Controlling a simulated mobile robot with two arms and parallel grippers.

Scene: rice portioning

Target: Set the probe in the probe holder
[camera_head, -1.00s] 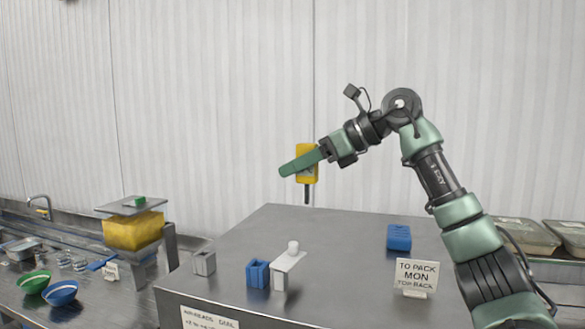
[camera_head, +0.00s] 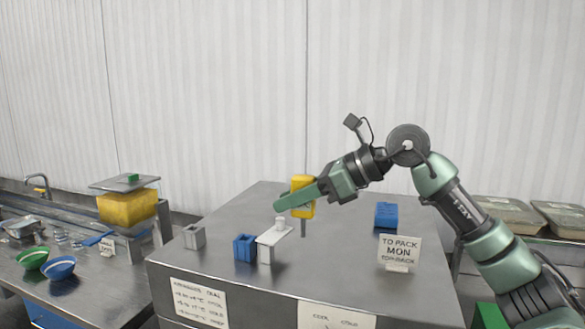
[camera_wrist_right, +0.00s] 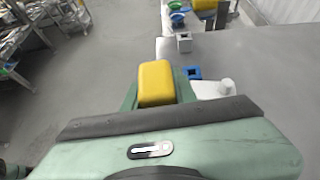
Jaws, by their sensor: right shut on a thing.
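The probe, a yellow block with a thin grey stem (camera_head: 303,211), is upright with its stem down in the head view. My right gripper (camera_head: 292,199) is shut on its yellow body, which also shows in the right wrist view (camera_wrist_right: 157,83). The stem's lower end appears above the steel counter. Left of it stand a blue open-topped holder (camera_head: 244,248) and a grey open-topped holder (camera_head: 194,237); I cannot tell which is the probe's. The blue holder also shows in the right wrist view (camera_wrist_right: 193,72). My left gripper is not in view.
A white stand with a round knob (camera_head: 274,237) is between the blue holder and the probe. A blue block (camera_head: 385,215) and a white sign (camera_head: 399,250) stand to the right. The counter's front middle is clear.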

